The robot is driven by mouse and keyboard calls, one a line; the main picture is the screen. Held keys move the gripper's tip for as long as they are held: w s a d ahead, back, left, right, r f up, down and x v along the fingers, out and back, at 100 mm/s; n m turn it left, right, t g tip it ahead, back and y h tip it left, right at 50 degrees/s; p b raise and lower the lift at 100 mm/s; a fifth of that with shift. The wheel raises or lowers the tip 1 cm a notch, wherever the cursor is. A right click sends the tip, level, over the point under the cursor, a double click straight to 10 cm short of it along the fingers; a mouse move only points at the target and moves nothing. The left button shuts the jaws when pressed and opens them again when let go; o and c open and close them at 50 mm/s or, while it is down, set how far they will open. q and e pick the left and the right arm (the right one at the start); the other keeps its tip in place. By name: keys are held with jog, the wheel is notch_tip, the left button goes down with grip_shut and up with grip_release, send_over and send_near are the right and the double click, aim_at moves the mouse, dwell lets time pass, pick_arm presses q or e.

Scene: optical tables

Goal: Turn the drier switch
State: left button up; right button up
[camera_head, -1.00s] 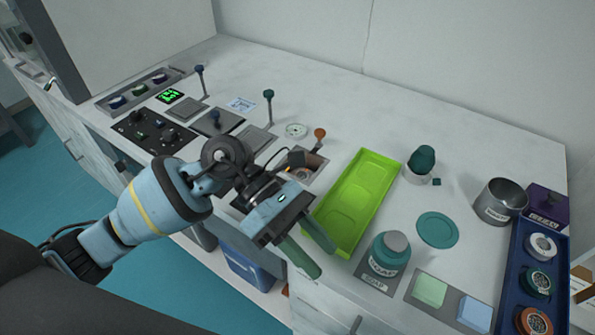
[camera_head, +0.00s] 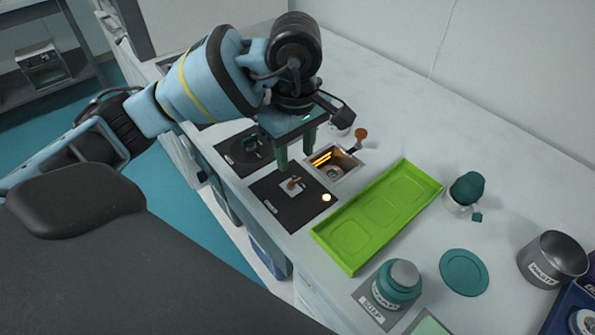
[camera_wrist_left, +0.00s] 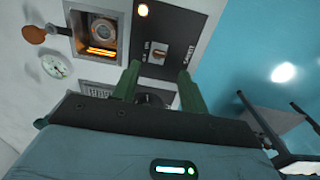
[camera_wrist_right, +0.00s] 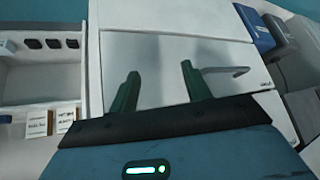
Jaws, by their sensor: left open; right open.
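A black panel (camera_head: 272,207) on the worktop carries a small switch knob (camera_head: 292,184) on a pale plate and a glowing round lamp (camera_head: 326,198). In the left wrist view the knob (camera_wrist_left: 158,54) and the lit lamp (camera_wrist_left: 143,10) also show; the panel's lettering is too small to read surely. Beside the panel, a square metal recess (camera_head: 350,172) glows orange inside. My left gripper (camera_head: 296,151) is open and empty, fingers down, just behind the panel and apart from the knob. My right gripper (camera_wrist_right: 160,73) is open and empty, facing a cabinet front.
A lime-green tray (camera_head: 356,244) lies right of the panel. An orange-brown knobbed lever (camera_head: 361,136) stands behind the recess. A teal jar (camera_head: 394,286), a teal disc (camera_head: 464,272) and a metal pot (camera_head: 552,259) stand to the right. Bare worktop (camera_head: 440,150) lies behind the tray.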

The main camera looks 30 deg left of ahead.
aim_at(296, 178)
pick_arm(q)
notch_tip(296, 178, down, 6)
jog(key=shift+f, duration=0.25)
jog(key=shift+c, duration=0.4)
grip_shut()
